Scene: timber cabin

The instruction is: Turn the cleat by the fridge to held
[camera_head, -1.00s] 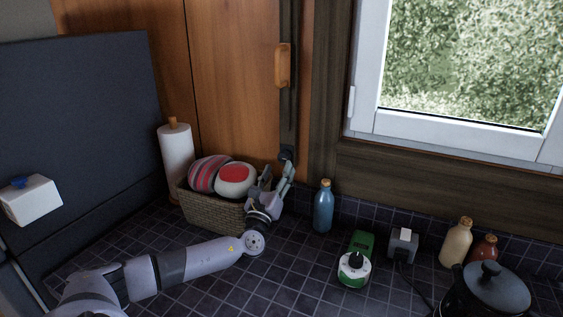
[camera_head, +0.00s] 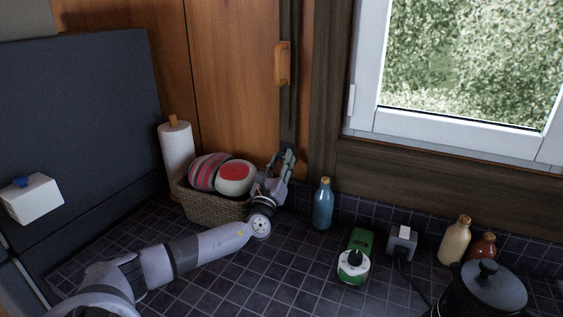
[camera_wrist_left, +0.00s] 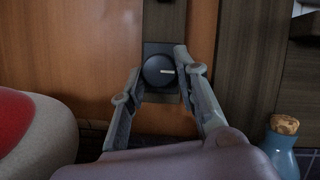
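A round dark knob (camera_wrist_left: 159,71) with a short white mark sits on a dark plate on the wooden wall; it seems to be the cleat. The mark lies about level, on the knob's right half. In the head view the knob is mostly hidden behind my left gripper. My left gripper (camera_head: 280,160) is open at the knob, one finger on each side in the left wrist view (camera_wrist_left: 159,82). Whether the fingers touch it, I cannot tell. The dark fridge (camera_head: 80,120) stands at the left. My right gripper is not in view.
A basket (camera_head: 215,208) with round cushion-like items stands left of my gripper, beside a paper roll (camera_head: 177,155). A blue bottle (camera_head: 323,207) is close on the right. A wooden handle (camera_head: 283,64) is above. Open tiled counter lies in front.

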